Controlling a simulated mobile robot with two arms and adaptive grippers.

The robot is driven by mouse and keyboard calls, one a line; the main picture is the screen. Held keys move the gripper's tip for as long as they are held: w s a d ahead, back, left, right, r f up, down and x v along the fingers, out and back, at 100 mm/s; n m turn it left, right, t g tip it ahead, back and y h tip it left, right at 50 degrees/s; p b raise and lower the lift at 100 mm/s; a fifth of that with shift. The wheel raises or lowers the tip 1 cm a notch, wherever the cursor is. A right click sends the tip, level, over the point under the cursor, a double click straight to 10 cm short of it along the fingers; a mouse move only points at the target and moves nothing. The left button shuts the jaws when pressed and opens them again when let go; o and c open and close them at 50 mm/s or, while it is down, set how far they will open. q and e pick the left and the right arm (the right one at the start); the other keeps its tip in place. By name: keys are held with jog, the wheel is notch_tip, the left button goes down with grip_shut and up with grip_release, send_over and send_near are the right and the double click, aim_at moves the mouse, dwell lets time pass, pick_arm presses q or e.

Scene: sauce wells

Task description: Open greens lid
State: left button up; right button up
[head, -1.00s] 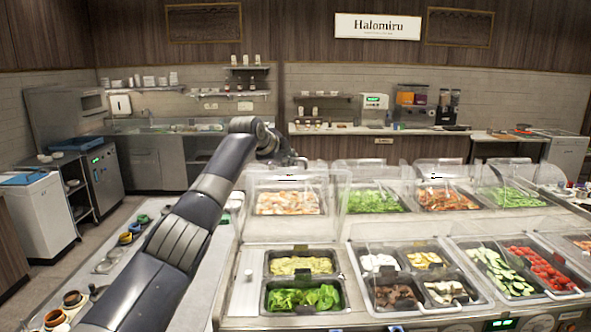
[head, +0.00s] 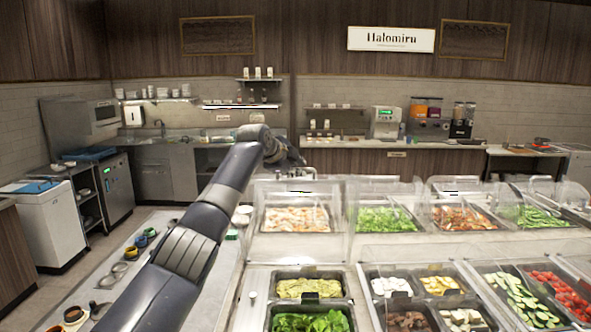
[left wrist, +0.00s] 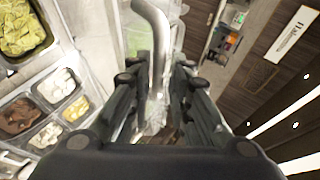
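My left gripper (head: 290,157) is behind the far left bin of the counter, at the end of my dark arm. In the left wrist view its two dark fingers (left wrist: 160,90) flank a curved silver bar (left wrist: 154,35). I cannot tell whether they touch it. Green leaves (head: 385,219) fill a far-row bin under a clear lid (head: 375,188). More greens (head: 310,321) lie in a front-row bin, below a bin of pale yellow-green food (head: 308,288). My right gripper is out of view.
Clear lids and guards stand along the far bin row, including one over an orange-pink bin (head: 297,219). Other bins hold eggs, mushrooms, cucumber and tomatoes (head: 555,290). Bowls and rings (head: 135,252) sit on the left side counter.

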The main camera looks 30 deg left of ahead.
pick_arm(q)
jog(key=shift+s, duration=0.1)
jog(key=v, duration=1.2)
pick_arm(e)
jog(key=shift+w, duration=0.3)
